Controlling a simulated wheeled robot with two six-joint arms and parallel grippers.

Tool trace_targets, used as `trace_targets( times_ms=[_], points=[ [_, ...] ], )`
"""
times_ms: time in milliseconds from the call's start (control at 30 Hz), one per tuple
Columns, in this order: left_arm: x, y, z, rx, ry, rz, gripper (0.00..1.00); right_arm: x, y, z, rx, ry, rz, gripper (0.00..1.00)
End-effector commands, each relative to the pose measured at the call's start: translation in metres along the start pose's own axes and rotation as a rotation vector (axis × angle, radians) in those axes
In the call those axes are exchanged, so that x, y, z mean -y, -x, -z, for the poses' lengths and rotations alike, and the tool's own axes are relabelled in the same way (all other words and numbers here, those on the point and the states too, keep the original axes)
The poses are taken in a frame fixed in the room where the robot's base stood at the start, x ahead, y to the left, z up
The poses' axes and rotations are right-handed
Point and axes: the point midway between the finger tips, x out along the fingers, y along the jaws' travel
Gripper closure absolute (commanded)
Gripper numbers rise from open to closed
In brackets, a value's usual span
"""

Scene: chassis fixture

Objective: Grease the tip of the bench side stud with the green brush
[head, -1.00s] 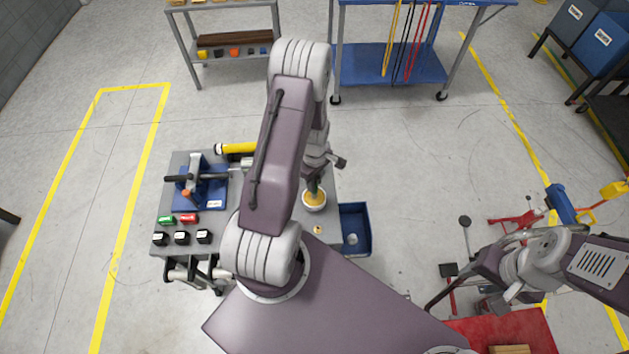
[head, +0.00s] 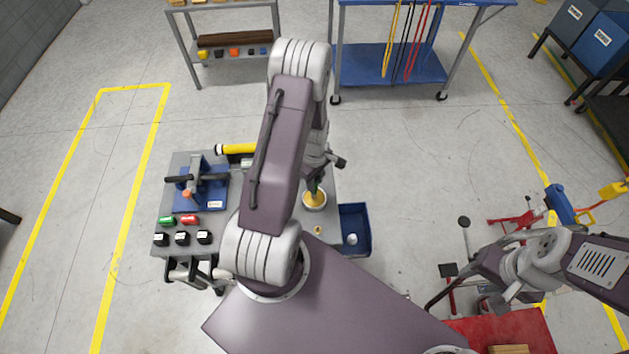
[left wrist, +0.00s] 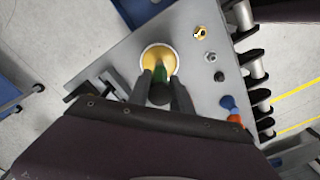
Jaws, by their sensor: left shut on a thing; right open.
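My left gripper (left wrist: 160,88) is shut on the green brush (left wrist: 161,70), which points down at a white-rimmed cup (left wrist: 146,50) of yellow grease (left wrist: 151,58). The brush tip is at the grease; I cannot tell how deep. In the head view the left gripper (head: 316,180) is partly hidden by my arm, above the cup (head: 314,207). A small silver piece (left wrist: 210,57) stands on the bench in the left wrist view; I cannot tell whether it is the bench side stud. My right gripper (head: 508,300) is open and empty at the right, away from the bench.
The grey bench (head: 285,225) carries a blue fixture (head: 212,198) with a clamp, a yellow cylinder (head: 238,149), green and red blocks, and several black pieces. A blue bin (head: 355,215) hangs at the bench's right edge.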

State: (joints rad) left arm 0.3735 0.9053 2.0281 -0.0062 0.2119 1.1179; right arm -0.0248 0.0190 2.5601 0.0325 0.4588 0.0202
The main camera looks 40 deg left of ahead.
Motion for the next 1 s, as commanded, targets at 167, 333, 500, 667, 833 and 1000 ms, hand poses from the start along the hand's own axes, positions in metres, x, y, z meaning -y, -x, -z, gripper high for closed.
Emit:
trace_targets(
  times_ms=[167,333,500,667,833,1000],
  points=[
    [0.0,0.024,0.0,-0.001,0.0,-0.002,1.0,0.0,0.02,0.002,0.0,0.0,0.0,0.53],
    [0.0,0.041,0.0,-0.001,0.0,-0.001,1.0,0.001,0.034,0.004,0.0,0.0,0.0,0.53],
    [0.0,0.057,0.0,-0.001,0.0,-0.001,1.0,0.001,0.048,0.005,0.0,0.0,0.0,0.53],
    [0.0,0.064,0.0,-0.001,0.0,-0.001,1.0,0.001,0.053,0.005,0.0,0.0,0.0,0.53],
    [0.0,0.062,0.0,-0.001,0.0,-0.002,1.0,0.001,0.051,0.005,0.0,0.0,0.0,0.53],
    [0.0,0.062,0.0,-0.001,0.0,-0.002,1.0,0.001,0.051,0.005,0.0,0.0,0.0,0.53]
  ],
)
